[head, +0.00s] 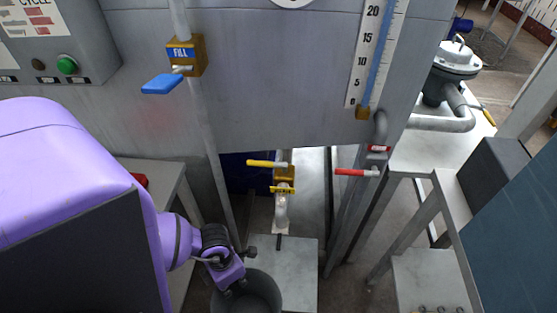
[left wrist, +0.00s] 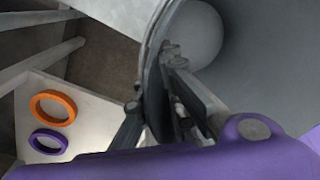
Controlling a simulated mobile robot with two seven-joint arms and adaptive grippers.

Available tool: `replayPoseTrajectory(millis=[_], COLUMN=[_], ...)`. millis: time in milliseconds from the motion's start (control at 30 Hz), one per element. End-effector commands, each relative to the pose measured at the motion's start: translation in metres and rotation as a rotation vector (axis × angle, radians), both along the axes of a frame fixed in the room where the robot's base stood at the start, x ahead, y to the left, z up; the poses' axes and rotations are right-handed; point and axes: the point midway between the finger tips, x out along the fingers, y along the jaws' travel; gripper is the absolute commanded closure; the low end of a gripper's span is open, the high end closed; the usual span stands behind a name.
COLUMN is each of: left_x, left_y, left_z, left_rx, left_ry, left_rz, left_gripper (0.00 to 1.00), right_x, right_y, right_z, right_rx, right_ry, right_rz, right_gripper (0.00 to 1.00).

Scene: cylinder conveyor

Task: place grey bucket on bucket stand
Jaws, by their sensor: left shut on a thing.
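The grey bucket (head: 265,288) is at the bottom of the head view, cut off by the frame edge. My left gripper (head: 239,281) is shut on its rim at the left side. In the left wrist view the fingers (left wrist: 165,75) pinch the wall of the bucket (left wrist: 240,60), whose hollow inside shows. A flat grey metal platform (head: 297,262), seemingly the bucket stand, lies under the yellow-handled spout. The bucket overlaps its near left part in the picture; I cannot tell whether they touch. My right gripper is not in view.
A yellow-handled valve and spout (head: 283,190) hang above the platform. A red-handled valve (head: 355,172) and sloping metal legs stand to the right. The large grey tank (head: 270,80) has a blue FILL valve (head: 163,83). Orange (left wrist: 53,108) and purple (left wrist: 48,141) rings lie on a pale surface.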

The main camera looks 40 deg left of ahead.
Motion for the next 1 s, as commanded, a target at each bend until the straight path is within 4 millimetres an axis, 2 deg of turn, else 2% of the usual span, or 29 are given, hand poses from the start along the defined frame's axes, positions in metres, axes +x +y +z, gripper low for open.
replayPoseTrajectory(millis=[33,100,167,267,500,733,867,1000], left_x=[-0.009,-0.014,-0.014,-0.005,0.056,0.117,0.14,0.153], left_y=[0.007,0.014,0.017,0.02,0.021,0.023,0.023,0.024], left_z=[-0.008,-0.013,-0.016,-0.018,-0.021,-0.021,-0.02,-0.018], left_rx=[0.001,0.001,-0.001,-0.002,0.0,-0.001,0.0,-0.001], left_ry=[0.005,0.002,-0.002,-0.005,-0.003,-0.003,-0.001,-0.001], left_rz=[0.075,0.157,0.199,0.229,0.227,0.226,0.226,0.226], left_gripper=[1.0,1.0,1.0,1.0,1.0,1.0,1.0,1.0], right_x=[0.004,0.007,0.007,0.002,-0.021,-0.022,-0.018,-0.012], right_y=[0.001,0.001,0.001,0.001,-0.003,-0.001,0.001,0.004], right_z=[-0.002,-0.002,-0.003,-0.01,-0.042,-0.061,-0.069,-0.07], right_rx=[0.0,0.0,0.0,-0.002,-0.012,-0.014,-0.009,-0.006], right_ry=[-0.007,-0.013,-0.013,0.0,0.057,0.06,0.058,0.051], right_rz=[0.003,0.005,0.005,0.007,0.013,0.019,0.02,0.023], right_gripper=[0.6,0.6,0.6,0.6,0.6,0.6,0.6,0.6])
